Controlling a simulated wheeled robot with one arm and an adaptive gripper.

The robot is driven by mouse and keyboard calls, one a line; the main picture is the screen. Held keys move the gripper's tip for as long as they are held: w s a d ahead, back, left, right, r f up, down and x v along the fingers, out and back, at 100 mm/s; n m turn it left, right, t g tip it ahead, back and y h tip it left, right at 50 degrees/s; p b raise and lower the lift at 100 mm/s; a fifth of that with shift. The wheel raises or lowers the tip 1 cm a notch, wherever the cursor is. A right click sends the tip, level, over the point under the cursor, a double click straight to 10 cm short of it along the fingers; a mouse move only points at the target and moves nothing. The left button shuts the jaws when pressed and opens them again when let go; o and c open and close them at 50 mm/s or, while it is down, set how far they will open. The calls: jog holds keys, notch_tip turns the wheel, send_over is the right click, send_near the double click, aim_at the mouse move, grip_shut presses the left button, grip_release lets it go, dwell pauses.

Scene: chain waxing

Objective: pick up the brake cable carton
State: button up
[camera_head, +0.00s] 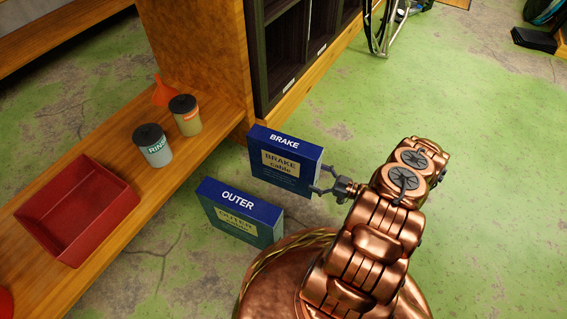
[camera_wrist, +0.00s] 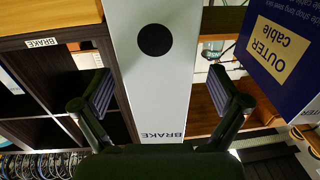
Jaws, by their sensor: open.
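The brake cable carton (camera_head: 283,167) is a blue box with a yellow label. It stands upright on the green floor in front of the shelf end. In the wrist view its narrow pale side (camera_wrist: 152,90) shows a black dot and the word BRAKE upside down. My gripper (camera_head: 322,179) is open at the carton's right edge. In the wrist view one finger of my gripper (camera_wrist: 158,82) shows on each side of the narrow face. I cannot tell whether the fingertips reach past that face or touch it.
The outer cable carton (camera_head: 240,215) stands upright close to the left; it also shows in the wrist view (camera_wrist: 285,50). A wooden bench (camera_head: 150,195) holds a red tray (camera_head: 118,212), two jars and an orange funnel. The floor to the right is mostly clear.

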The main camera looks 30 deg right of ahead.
jog(key=shift+b+x, duration=1.2)
jog(key=shift+x, duration=0.3)
jog(key=shift+b+x, duration=0.6)
jog(key=shift+x, duration=0.35)
jog(key=shift+w+a+r, duration=0.1)
jog(key=shift+w+r, duration=0.1)
jog(key=shift+r, duration=0.15)
jog(key=shift+c, duration=0.3)
jog(key=c, duration=1.8)
jog(key=shift+r, duration=0.1)
